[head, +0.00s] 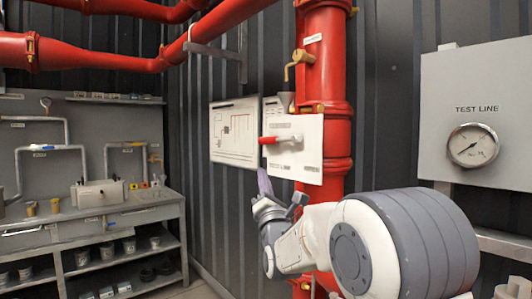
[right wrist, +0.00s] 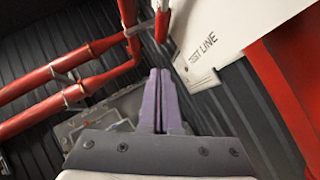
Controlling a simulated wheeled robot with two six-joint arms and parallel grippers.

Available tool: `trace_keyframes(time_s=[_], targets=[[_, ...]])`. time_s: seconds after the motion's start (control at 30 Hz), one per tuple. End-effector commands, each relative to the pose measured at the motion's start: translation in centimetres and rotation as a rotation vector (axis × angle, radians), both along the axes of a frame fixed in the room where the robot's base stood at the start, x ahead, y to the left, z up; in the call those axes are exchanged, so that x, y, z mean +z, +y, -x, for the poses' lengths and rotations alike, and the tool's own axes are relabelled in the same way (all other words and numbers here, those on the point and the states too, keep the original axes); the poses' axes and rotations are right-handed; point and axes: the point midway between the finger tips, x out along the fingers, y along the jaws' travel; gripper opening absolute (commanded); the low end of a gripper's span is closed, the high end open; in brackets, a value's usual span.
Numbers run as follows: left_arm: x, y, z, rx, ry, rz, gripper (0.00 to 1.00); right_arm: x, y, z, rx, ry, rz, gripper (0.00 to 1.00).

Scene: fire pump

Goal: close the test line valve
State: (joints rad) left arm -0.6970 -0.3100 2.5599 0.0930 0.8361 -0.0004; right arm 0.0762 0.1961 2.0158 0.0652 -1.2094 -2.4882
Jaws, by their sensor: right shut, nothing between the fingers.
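A valve with a red lever handle (head: 269,140) sits on a white plate (head: 310,135) in front of the tall red pipe in the head view. The lever lies about level, its red end pointing left. My right gripper (head: 264,182) is below and slightly left of the lever, apart from it, with its purple fingers pointing up. In the right wrist view the gripper fingers (right wrist: 160,100) are shut together and empty. A white panel marked TEST LINE (right wrist: 225,40) is to their right there. My left gripper is not in view.
The tall red pipe (head: 322,60) stands behind the plate, with a brass valve (head: 298,60) above. A grey panel marked TEST LINE (head: 470,90) with a round gauge (head: 473,146) is at right. A workbench (head: 90,213) stands far left. The floor space between looks clear.

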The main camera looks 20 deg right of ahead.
Motion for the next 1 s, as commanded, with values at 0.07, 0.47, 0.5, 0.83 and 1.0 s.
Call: trace_keyframes(time_s=[0.07, 0.47, 0.5, 0.83, 1.0], targets=[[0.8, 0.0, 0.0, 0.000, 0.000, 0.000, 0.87, 1.2, -0.3, -1.6, 0.000, 0.000, 0.000, 0.00], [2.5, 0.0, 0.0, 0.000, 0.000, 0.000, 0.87, 5.4, -2.4, -4.6, -0.001, 0.001, 0.000, 0.00], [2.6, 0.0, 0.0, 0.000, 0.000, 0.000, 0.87, 5.5, -2.5, -4.6, -0.001, 0.001, 0.000, 0.00], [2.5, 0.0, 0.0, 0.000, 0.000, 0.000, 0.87, 5.7, -2.6, -4.7, 0.000, 0.001, -0.001, 0.00], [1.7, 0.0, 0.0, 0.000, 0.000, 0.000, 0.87, 5.6, -4.0, -4.4, -0.016, -0.017, -0.005, 0.00]])
